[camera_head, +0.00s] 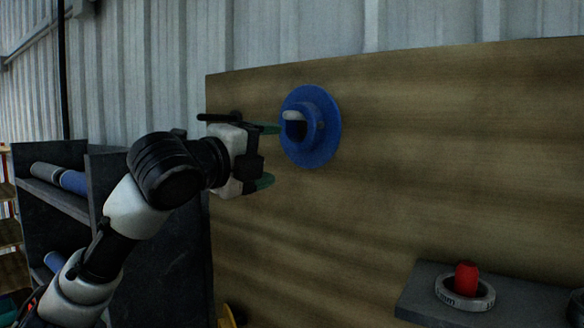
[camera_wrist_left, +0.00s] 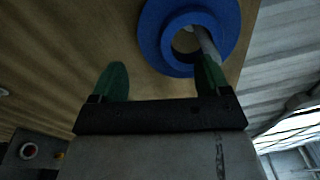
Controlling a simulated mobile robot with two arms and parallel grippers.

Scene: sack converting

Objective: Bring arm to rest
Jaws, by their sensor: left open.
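My left gripper (camera_head: 268,155) reaches in from the left in the head view, with its green-tipped fingers spread and nothing between them. In the left wrist view the two green fingers (camera_wrist_left: 160,80) stand apart. A blue flanged ring or spool (camera_head: 322,125) is on the wooden board, just right of the fingers, with a pale peg (camera_head: 292,115) showing at its centre. The blue ring (camera_wrist_left: 228,22) also shows in the left wrist view beyond the right-hand finger; I cannot tell whether that finger touches it. My right gripper is not in view.
The wooden board (camera_head: 440,160) fills the right side. A dark ledge (camera_head: 420,297) at lower right bears a grey ring (camera_head: 482,300) around a red piece (camera_head: 466,278). A dark shelf unit (camera_head: 110,172) with grey and blue rolls (camera_head: 72,181) stands at left, behind my arm.

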